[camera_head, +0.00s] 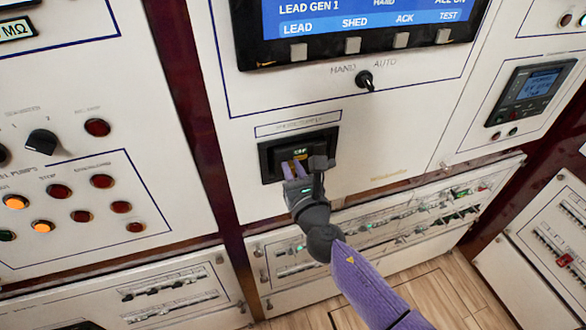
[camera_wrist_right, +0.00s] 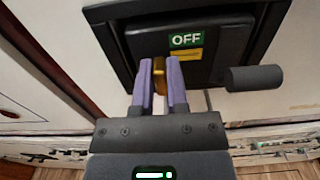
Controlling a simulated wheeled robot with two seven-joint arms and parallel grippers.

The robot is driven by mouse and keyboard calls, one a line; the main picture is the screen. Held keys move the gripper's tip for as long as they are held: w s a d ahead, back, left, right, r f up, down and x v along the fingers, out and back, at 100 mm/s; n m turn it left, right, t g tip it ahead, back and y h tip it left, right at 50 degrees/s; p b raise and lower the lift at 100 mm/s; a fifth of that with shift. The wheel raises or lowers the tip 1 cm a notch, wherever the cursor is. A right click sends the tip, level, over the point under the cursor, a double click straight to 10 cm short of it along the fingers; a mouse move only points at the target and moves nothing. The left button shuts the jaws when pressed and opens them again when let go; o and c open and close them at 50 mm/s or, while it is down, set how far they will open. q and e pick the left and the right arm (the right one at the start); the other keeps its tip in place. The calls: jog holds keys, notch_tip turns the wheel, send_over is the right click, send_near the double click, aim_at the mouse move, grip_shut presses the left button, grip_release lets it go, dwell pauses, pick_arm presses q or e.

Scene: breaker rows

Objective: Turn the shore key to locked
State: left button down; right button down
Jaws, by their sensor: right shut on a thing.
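The shore breaker unit (camera_head: 270,160) is a black recessed box on the white panel, under a thin label strip. Its green window reads OFF (camera_wrist_right: 187,40), with a yellow label below it. My right gripper (camera_head: 296,170) reaches up to the unit's front. In the right wrist view its two purple fingers (camera_wrist_right: 160,70) are shut on a brass key (camera_wrist_right: 159,82) at the unit's lower left. The fingers hide part of the key, and I cannot read its lock position. A dark handle (camera_wrist_right: 255,78) sticks out to the right of the key. My left gripper is not in view.
Above the unit are a HAND/AUTO knob (camera_head: 366,80) and a blue display (camera_head: 365,18). Lamps and a knob (camera_head: 41,142) fill the left panel. Breaker rows (camera_head: 420,220) run below the unit. A meter (camera_head: 530,92) sits at the right.

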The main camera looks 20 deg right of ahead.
jog(key=m+b, duration=0.1)
jog(key=m, duration=0.3)
jog(key=shift+d+f, duration=0.1)
jog(key=shift+d, duration=0.05)
jog(key=m, duration=0.5)
jog(key=shift+d+b, duration=0.15)
jog(key=shift+b, duration=0.25)
jog(key=m, duration=0.3)
jog(key=shift+f+m, duration=0.2)
jog(key=shift+m, duration=0.1)
jog(key=m, duration=0.3)
jog(key=shift+d+f+b, duration=0.1)
jog(key=shift+b, duration=0.2)
jog(key=shift+m, duration=1.2)
